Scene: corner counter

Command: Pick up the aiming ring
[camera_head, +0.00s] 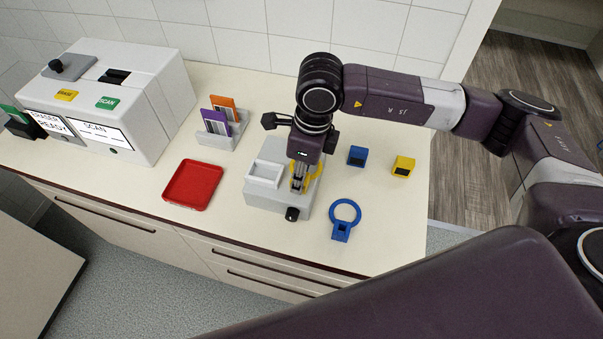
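Two ring-shaped things are in view, and I cannot tell which one the task means. A blue ring (345,210) with a square block at its foot lies on the counter, apart from any gripper. A yellow ring (318,172) is at a grey device (262,197), partly hidden behind my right gripper. My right gripper (298,187) points down over the device, its fingers at the yellow ring. The fingers look close together, but whether they are shut on the ring is not clear. My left gripper is not in view.
A blue block (357,156) and a yellow block (403,167) stand right of the device. A red tray (193,184), a card holder (222,138) with orange and purple cards, and a white scan machine (120,95) are to the left.

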